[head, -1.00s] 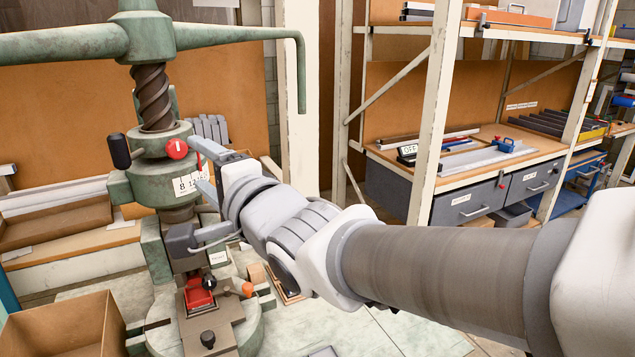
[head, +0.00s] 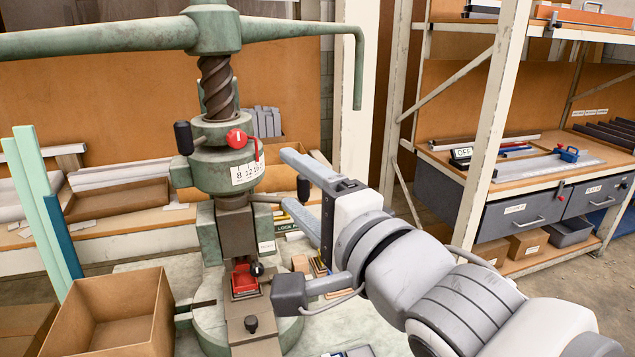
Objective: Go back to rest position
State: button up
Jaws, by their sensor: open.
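My gripper (head: 284,180) is in the head view, to the right of the fly press (head: 227,165). Its two grey fingers point left toward the press column and are apart, with nothing seen between them. A dark block-shaped part of my wrist hangs below the fingers, near the press bed. The press has a green cross arm on top, a dark screw, and a round collar with a red knob (head: 236,138) and a number scale (head: 246,172). A red piece (head: 244,281) sits on the press bed. My arm reaches in from the lower right.
An open cardboard box (head: 112,318) stands at the lower left, beside pale green and blue upright strips (head: 45,212). A shelf rack with a white post (head: 492,130) and grey drawers (head: 515,212) stands at the right. The press handle (head: 359,70) hangs down above my gripper.

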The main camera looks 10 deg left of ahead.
jog(key=w+d+f+n+g+h, duration=0.1)
jog(key=d+f+n+h, duration=0.1)
jog(key=d+f+h, duration=0.45)
jog(key=w+d+f+n+h, duration=0.2)
jog(key=d+f+h, duration=0.1)
jog(key=d, duration=0.6)
jog(key=s+d+f+n+g+h, duration=0.3)
jog(key=s+d+f+n+g, duration=0.2)
jog(key=s+d, duration=0.4)
jog(key=shift+s+f+n+g, duration=0.3)
jog(key=shift+s+f+g, duration=0.2)
jog(key=shift+f+g, duration=0.3)
